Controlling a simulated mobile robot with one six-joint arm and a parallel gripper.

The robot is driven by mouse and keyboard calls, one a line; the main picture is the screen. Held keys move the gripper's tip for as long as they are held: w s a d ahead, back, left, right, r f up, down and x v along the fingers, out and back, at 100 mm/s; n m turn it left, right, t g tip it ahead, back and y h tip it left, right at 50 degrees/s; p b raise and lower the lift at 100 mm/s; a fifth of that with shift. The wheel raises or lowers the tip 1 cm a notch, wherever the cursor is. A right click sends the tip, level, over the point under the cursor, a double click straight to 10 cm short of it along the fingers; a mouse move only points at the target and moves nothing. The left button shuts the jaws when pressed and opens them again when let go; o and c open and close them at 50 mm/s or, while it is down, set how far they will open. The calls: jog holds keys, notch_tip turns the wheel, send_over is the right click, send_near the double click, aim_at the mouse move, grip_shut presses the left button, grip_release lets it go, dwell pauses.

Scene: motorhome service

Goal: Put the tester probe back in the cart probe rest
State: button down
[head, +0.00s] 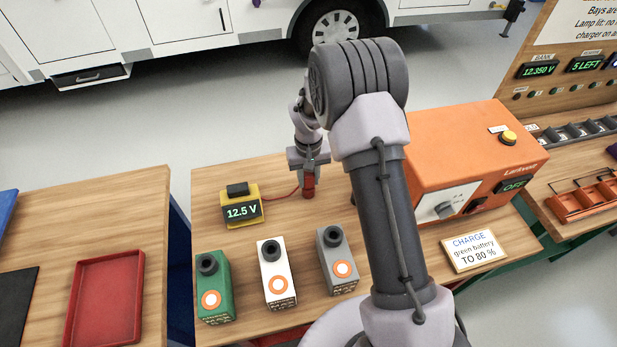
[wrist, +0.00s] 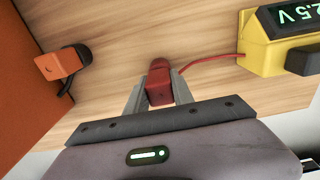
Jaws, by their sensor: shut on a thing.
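My gripper (head: 308,172) is shut on the red tester probe (head: 309,187), over the cart top behind the batteries. In the wrist view the probe (wrist: 159,82) sits between the two fingers of my gripper (wrist: 158,95). A red cable runs from it to the yellow tester (head: 242,222), which reads 12.5 V. A dark block (head: 237,189) stands at the tester's back edge; I cannot tell whether it is the probe rest. I cannot tell whether the probe touches the wood.
Green (head: 212,283), white (head: 276,272) and grey (head: 337,259) batteries stand in front. An orange charger (head: 455,150) reading OFF is at the right, with a sign (head: 474,250) before it. An orange block with a black lead (wrist: 62,65) lies near the charger. A red tray (head: 104,297) is left.

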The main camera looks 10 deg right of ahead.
jog(key=shift+f+b, duration=0.3)
jog(key=shift+f, duration=0.2)
jog(key=c, duration=1)
grip_release()
jog(key=shift+r, duration=0.1)
notch_tip(320, 180, up, 18)
jog(key=p, duration=0.5)
jog(key=shift+f, duration=0.2)
